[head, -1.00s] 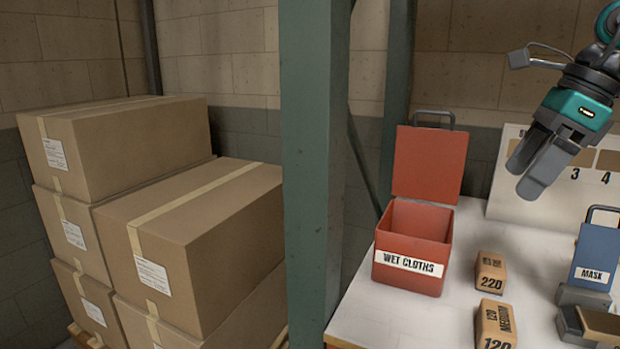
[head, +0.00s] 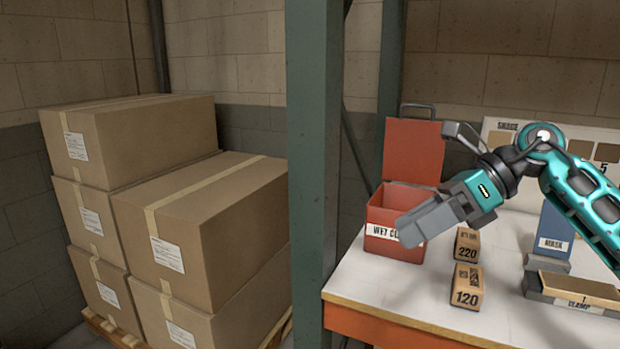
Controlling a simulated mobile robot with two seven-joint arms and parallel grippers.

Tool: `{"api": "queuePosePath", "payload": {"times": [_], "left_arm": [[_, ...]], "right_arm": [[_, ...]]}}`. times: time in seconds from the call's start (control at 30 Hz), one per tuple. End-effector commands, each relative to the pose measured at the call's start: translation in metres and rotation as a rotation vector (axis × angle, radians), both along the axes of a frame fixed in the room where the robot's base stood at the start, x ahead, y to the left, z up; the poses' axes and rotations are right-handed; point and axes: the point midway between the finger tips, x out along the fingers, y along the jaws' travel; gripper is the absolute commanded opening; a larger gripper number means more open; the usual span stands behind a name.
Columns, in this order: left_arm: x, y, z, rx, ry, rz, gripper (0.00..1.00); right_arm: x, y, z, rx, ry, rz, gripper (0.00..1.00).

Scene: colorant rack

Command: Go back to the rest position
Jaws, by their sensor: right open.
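My right gripper (head: 428,222) is held in the air in front of the red wet cloths box (head: 383,195), hiding part of its label. Its arm comes in from the right. The two fingers overlap from this angle, and nothing shows between them. The red box stands on the white-topped table (head: 390,286) with its lid up. My left gripper is not in view.
Sanding blocks marked 220 (head: 467,245) and 120 (head: 466,288) lie on the table. A blue mask box (head: 555,236) and a clamp (head: 575,292) are at the right, below my arm. A green post (head: 314,180) stands left of the table. Stacked cartons (head: 195,240) fill the left.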

Motion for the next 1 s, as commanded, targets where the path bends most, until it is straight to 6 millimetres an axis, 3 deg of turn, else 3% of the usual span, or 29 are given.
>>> {"api": "queuePosePath", "payload": {"times": [0.1, 0.2, 0.37, 0.57, 0.73, 0.87, 1.0], "left_arm": [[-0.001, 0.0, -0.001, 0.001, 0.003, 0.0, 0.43], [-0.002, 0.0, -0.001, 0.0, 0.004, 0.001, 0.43], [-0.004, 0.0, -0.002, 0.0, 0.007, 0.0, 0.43], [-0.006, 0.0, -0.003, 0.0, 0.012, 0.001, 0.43], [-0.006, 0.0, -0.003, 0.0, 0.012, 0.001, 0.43], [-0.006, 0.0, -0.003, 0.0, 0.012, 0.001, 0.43], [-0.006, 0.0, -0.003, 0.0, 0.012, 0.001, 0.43]], "right_arm": [[-0.012, 0.045, -0.023, 0.269, 0.152, -0.026, 0.96], [-0.019, 0.07, -0.032, 0.501, 0.302, -0.091, 0.96], [-0.021, 0.084, -0.048, 0.852, 0.591, -0.258, 0.96], [-0.013, 0.066, -0.095, 1.238, 1.002, -0.572, 0.96], [-0.02, 0.032, -0.172, 1.5, 1.376, -0.927, 0.96], [-0.05, 0.005, -0.249, 1.651, 1.663, -1.25, 0.96], [-0.104, -0.016, -0.327, 1.752, 1.934, -1.607, 0.96]]}}
